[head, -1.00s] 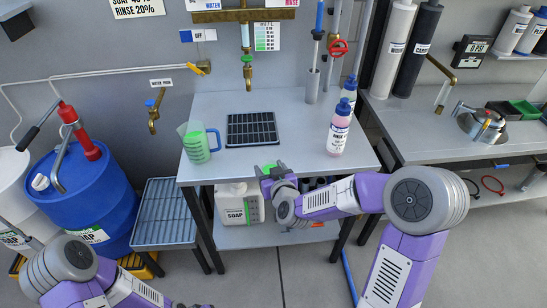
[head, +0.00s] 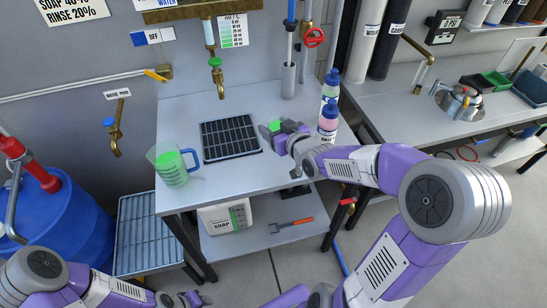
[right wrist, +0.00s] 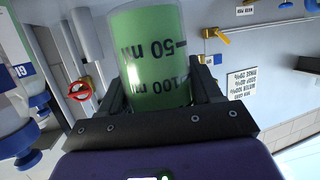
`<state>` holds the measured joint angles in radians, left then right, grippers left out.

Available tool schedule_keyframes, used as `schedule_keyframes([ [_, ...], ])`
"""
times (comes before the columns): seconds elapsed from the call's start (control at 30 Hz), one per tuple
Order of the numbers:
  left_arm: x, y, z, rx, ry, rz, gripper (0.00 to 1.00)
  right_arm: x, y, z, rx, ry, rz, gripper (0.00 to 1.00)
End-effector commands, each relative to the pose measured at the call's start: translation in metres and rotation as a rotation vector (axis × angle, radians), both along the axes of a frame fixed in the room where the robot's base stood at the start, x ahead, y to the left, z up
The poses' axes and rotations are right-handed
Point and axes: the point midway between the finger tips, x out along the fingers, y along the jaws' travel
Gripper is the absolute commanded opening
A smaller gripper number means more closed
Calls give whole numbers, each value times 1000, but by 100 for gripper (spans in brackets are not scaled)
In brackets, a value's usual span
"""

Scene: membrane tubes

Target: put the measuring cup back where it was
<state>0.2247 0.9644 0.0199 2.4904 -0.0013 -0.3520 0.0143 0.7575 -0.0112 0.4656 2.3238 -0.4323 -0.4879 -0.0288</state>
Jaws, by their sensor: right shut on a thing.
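A small clear measuring cup with green liquid and marks at 50 and 100 ml fills the middle of the right wrist view (right wrist: 150,55). My right gripper (right wrist: 158,95) is shut on it, one finger on each side. In the head view the cup is a small green patch (head: 276,124), mostly hidden by my right gripper (head: 279,132), above the table just right of the black drain grid (head: 230,138). My left gripper (head: 186,300) is low at the bottom edge, far from the cup; its jaws are unclear.
A jug of green liquid (head: 172,168) stands at the table's left. Bottles (head: 328,122) stand right of my right gripper. A brass tap (head: 216,75) hangs over the back.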

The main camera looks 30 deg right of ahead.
Motion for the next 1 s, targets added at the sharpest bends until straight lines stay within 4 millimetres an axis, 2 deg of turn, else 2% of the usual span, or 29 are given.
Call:
schedule_keyframes([
  [0.1, 0, 0, -4, 0, 1, 0, 43, -2, -3, -7, 0, 0, -3, 21],
  [0.4, 0, 0, -25, 0, 1, 0, 43, -2, -4, -53, 2, -1, -4, 21],
  [0.67, 0, 0, -30, 0, 1, 0, 43, -2, -3, -66, 1, -2, -3, 21],
  [0.9, 0, 0, -43, 0, 0, 0, 43, -2, -3, -95, 3, 0, -3, 21],
  [1.0, 0, 0, -45, 0, 0, 0, 43, -2, -3, -100, 2, -2, -4, 21],
])
